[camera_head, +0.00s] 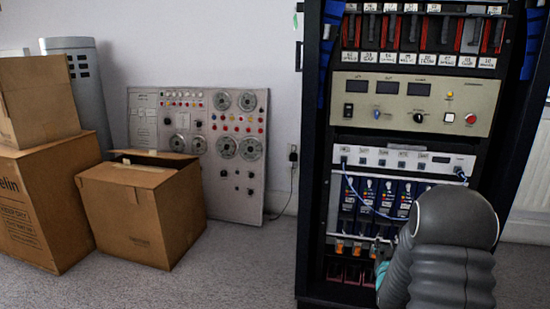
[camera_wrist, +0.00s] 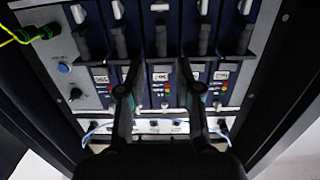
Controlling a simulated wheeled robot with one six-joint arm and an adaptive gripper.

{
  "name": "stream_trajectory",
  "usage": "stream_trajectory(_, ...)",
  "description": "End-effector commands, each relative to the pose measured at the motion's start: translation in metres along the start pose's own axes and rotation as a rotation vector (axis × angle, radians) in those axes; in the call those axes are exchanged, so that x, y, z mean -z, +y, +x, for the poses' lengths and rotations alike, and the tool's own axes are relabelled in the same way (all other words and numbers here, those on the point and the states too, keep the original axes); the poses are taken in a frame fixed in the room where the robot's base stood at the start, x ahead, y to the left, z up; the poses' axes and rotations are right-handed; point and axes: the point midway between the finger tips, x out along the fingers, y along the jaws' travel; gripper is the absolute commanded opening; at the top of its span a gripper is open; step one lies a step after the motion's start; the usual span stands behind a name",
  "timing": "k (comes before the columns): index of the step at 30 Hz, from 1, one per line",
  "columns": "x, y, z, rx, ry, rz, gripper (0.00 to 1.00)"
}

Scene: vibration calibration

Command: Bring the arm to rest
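My gripper (camera_wrist: 157,78) shows in the wrist view with its two dark fingers apart and nothing between the tips. The fingers point at a row of dark blue modules (camera_wrist: 161,75) with black handles. I cannot tell whether a fingertip touches a module. In the head view my grey arm (camera_head: 452,235) is at the lower right, in front of the rack (camera_head: 313,200), and it hides most of the gripper. The blue modules (camera_head: 348,196) show to the left of the arm, below a white panel (camera_head: 400,158) with a blue cable.
A beige panel (camera_head: 440,92) with knobs is higher in the rack. Cardboard boxes (camera_head: 140,215) stand on the floor at left, and a grey control board (camera_head: 235,190) leans on the wall. Carpet (camera_head: 240,270) left of the rack is clear. A yellow-green wire (camera_wrist: 20,38) is at upper left in the wrist view.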

Motion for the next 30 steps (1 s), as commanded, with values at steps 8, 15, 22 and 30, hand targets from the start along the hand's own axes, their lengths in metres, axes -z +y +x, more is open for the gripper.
stream_trajectory(8,-0.066,-0.003,-0.043,-0.005,-0.458,-0.005,0.34)
stream_trajectory(15,-0.059,-0.018,-0.114,0.012,-0.782,-0.02,0.34)
stream_trajectory(22,-0.019,-0.036,-0.204,0.044,-1.043,-0.049,0.34)
stream_trajectory(30,0.044,-0.051,-0.308,0.085,-1.234,-0.091,0.34)
